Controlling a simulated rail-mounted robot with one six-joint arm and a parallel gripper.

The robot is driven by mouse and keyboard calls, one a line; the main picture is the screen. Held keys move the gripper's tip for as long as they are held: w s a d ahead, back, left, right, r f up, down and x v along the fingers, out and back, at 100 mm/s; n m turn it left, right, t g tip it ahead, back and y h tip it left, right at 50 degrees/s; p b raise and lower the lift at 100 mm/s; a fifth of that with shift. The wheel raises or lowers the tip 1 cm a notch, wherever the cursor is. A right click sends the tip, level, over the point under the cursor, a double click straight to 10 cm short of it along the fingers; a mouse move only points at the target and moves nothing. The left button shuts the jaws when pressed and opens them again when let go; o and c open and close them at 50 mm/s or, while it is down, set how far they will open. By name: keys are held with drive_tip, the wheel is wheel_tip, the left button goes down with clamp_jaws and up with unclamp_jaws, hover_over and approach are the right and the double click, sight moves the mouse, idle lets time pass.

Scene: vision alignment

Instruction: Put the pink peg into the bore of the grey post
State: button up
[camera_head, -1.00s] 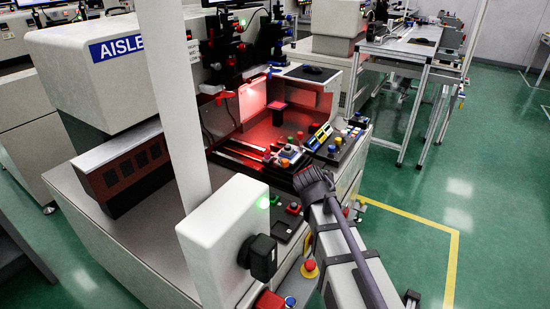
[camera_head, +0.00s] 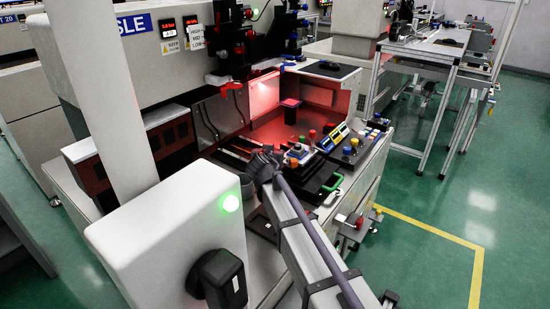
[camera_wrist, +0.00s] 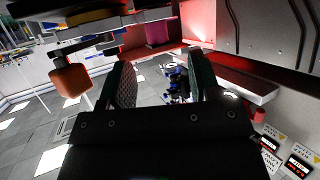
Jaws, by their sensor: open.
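My gripper (camera_head: 262,165) is at the front edge of the red-lit machine bay in the head view. In the wrist view my gripper (camera_wrist: 162,80) has its two dark fingers apart, with no object held between them. I cannot make out the pink peg or the grey post with its bore for certain in either view. A dark block with a reddish top (camera_head: 291,104) stands deeper in the bay, apart from my gripper. A magenta block (camera_wrist: 158,32) shows beyond the fingers in the wrist view; I cannot tell if it is the same one.
A control panel with coloured buttons (camera_head: 350,148) lies right of the bay, with a green handle (camera_head: 332,182) at its front. A white housing with a green light (camera_head: 165,235) and a white column (camera_head: 95,80) stand at left. Green floor (camera_head: 420,225) is open at right.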

drive_tip(key=b+x, duration=0.2)
drive_tip(key=x, duration=0.3)
drive_tip(key=shift+w+d+f, duration=0.1)
drive_tip(key=shift+c, duration=0.5)
drive_tip(key=c, duration=0.9)
